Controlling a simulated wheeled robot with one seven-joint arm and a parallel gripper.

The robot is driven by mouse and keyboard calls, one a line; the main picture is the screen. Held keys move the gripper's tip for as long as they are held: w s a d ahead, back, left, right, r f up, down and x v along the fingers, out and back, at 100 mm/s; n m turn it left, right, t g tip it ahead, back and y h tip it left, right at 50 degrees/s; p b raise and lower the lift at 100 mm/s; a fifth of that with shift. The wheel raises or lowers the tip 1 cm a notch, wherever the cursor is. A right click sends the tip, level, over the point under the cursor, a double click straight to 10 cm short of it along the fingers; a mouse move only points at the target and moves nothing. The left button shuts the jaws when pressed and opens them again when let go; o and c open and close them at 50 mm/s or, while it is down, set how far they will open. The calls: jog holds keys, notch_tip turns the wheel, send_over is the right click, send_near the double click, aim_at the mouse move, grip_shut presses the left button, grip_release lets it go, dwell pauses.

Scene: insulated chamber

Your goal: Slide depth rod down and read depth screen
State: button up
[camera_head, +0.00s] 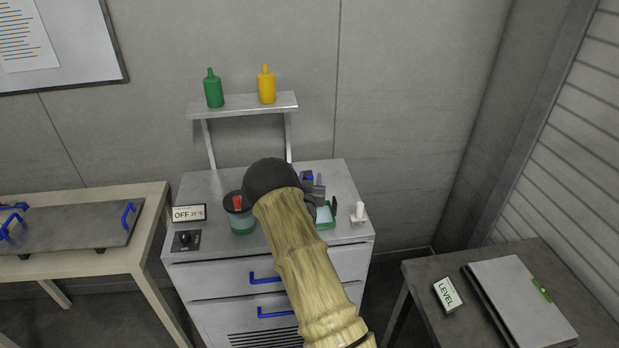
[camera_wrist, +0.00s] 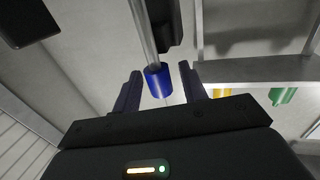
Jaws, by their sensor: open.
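A thin metal rod (camera_wrist: 144,35) with a blue cylindrical grip (camera_wrist: 159,80) shows in the wrist view. My gripper (camera_wrist: 160,71) is open, with one finger on each side of the blue grip. I see gaps beside the grip, so the fingers do not appear closed on it. In the head view my arm hides most of the rod, and a small blue part (camera_head: 308,175) shows beside my wrist above the cabinet top. A small screen reading "LEVEL" (camera_head: 447,294) stands on the right table; I cannot tell whether it is the depth screen.
The cabinet top (camera_head: 331,174) holds a sign reading "OFF" (camera_head: 188,213), a dark knob (camera_head: 185,239), a green-based vessel (camera_head: 243,222) and a white-topped item (camera_head: 359,212). A shelf (camera_head: 238,104) behind holds green (camera_head: 213,91) and yellow (camera_head: 266,86) bottles.

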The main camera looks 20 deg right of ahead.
grip_shut()
jog(key=shift+f+b, duration=0.1)
jog(key=shift+b, duration=0.2)
jog(key=shift+f+b, duration=0.4)
jog(key=shift+b, duration=0.55)
jog(key=shift+r, duration=0.1)
